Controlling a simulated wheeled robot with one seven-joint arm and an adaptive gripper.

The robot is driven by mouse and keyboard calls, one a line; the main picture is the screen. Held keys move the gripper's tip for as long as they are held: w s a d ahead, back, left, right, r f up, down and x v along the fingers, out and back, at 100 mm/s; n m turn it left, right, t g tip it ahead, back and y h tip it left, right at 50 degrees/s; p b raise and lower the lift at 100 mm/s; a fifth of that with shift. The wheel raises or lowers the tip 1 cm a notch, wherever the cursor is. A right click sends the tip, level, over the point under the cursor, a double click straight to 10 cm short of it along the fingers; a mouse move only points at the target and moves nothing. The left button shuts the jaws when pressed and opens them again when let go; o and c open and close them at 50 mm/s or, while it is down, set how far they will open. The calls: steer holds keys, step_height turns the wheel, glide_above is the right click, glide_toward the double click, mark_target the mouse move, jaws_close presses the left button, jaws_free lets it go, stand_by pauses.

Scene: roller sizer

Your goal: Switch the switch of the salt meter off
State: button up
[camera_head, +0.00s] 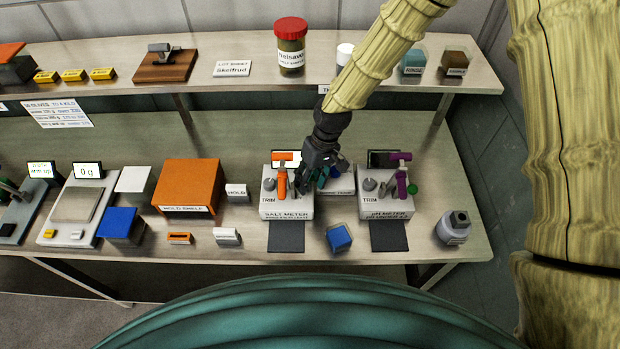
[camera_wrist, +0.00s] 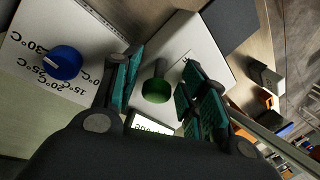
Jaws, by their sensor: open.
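The salt meter (camera_head: 287,207) is a white box with a "SALT METER" label, a grey trim knob (camera_head: 269,184) and an orange probe holder (camera_head: 282,175). My gripper (camera_head: 311,181) is over its right side, pointing down, open and empty. In the wrist view, my gripper (camera_wrist: 165,82) has its teal-padded fingers on either side of a green switch (camera_wrist: 157,85) on a white box, apart from it as far as I can see. A lit display (camera_wrist: 150,127) shows beside the switch, partly cut off by my gripper. The head view hides this switch behind my gripper.
A pH meter (camera_head: 386,205) with a purple holder (camera_head: 402,175) stands to the right. A blue temperature dial (camera_wrist: 61,63) is close to my fingers. A blue sponge-like block (camera_head: 339,238) lies in front. The upper shelf (camera_head: 258,60) runs behind my arm.

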steer(key=shift+w, duration=0.1)
steer(key=c, duration=0.9)
steer(key=shift+c, duration=0.2)
steer(key=shift+f+b, duration=0.15)
steer(key=shift+b, duration=0.15)
steer(key=t+b, duration=0.1)
steer(key=b, duration=0.1)
steer(key=s+t+b, duration=0.1)
steer(key=t+b, duration=0.2)
steer(key=b, duration=0.1)
steer(key=shift+s, duration=0.35)
steer(key=shift+s+r+n+t+b, duration=0.2)
steer(key=shift+n+t+b, duration=0.1)
steer(key=shift+t+b, duration=0.4)
steer(key=o, duration=0.9)
steer(key=shift+o, duration=0.2)
